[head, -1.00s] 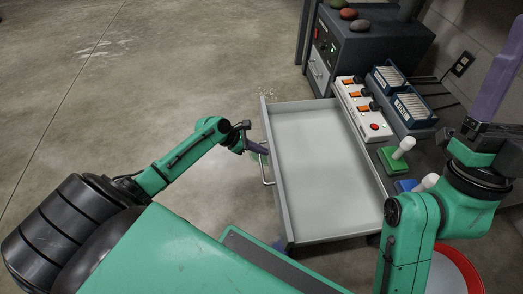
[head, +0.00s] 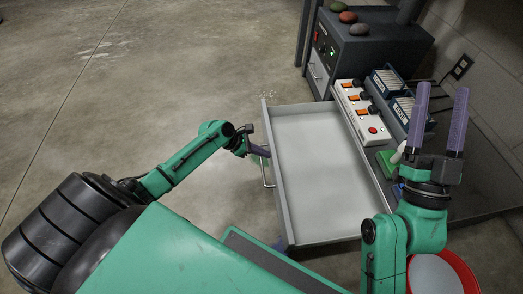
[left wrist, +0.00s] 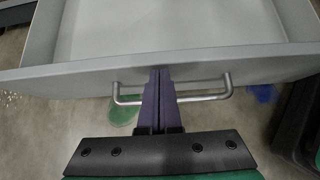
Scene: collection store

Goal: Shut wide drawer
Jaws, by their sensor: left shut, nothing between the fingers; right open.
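The wide drawer (head: 318,165) is pulled well out from under the bench and looks empty. Its bar handle (head: 266,170) is on the front panel, which faces left in the head view. My left gripper (head: 264,153) is at that front, beside the handle. In the left wrist view my left gripper (left wrist: 161,78) is shut, its fingertips at the drawer front (left wrist: 75,82), overlapping the handle (left wrist: 205,95); I cannot tell whether they touch. My right gripper (head: 441,95) is open and empty, fingers pointing up, above the bench at the right.
A white switch box (head: 365,122), blue card boxes (head: 388,82) and a green-based joystick (head: 388,160) stand on the bench behind the drawer. A dark cabinet (head: 365,55) with stones stands at the back. A red-rimmed bin (head: 462,268) is at lower right. The floor at left is clear.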

